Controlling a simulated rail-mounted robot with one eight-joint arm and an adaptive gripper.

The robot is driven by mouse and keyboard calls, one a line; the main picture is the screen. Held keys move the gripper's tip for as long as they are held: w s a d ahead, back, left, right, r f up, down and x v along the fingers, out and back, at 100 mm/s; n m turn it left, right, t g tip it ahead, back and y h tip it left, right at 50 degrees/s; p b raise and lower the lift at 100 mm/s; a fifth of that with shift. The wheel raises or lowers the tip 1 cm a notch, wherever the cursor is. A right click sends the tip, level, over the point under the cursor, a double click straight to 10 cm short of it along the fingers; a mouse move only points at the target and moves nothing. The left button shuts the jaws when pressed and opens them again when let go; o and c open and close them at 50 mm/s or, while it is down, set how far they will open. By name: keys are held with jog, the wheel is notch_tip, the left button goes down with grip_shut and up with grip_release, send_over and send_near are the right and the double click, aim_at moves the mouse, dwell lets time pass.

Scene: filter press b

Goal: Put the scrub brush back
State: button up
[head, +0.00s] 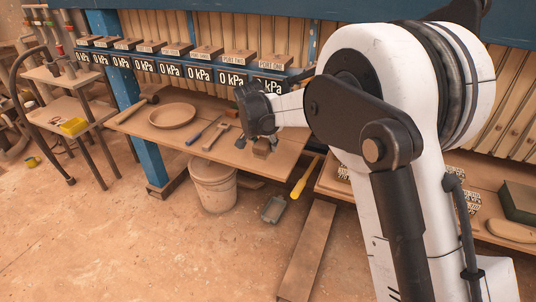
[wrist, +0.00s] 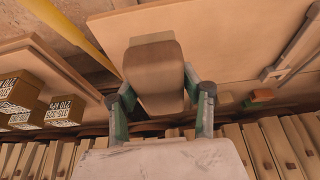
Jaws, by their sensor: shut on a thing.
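My gripper (head: 257,141) hangs over the right end of the wooden bench shelf. In the wrist view, its two green fingers (wrist: 158,82) are shut on a brown block-shaped piece, which I take to be the scrub brush (wrist: 156,78). The brush also shows in the head view as a small brown block (head: 261,148) below my gripper. Its bristles cannot be made out. Whether it touches the shelf is unclear.
The bench shelf (head: 178,138) holds a round wooden dish (head: 173,115) and several hand tools. A bucket (head: 213,188) stands below it. A yellow-handled scraper (head: 300,186) leans at its right edge. Labelled blocks (wrist: 64,110) sit on the neighbouring shelf.

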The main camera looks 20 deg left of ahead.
aim_at(265, 139)
jog(key=w+f, duration=0.2)
jog(key=w, duration=0.1)
jog(key=shift+w+d+f, duration=0.1)
jog(key=shift+w, duration=0.1)
jog(key=shift+f+b, duration=0.45)
jog(key=shift+f, duration=1.5)
jog(key=o, duration=1.1)
jog(key=shift+f, duration=0.1)
jog(key=shift+r, duration=0.25)
jog(key=v, duration=0.6)
jog(key=p+v, duration=0.1)
jog(key=v, duration=0.5)
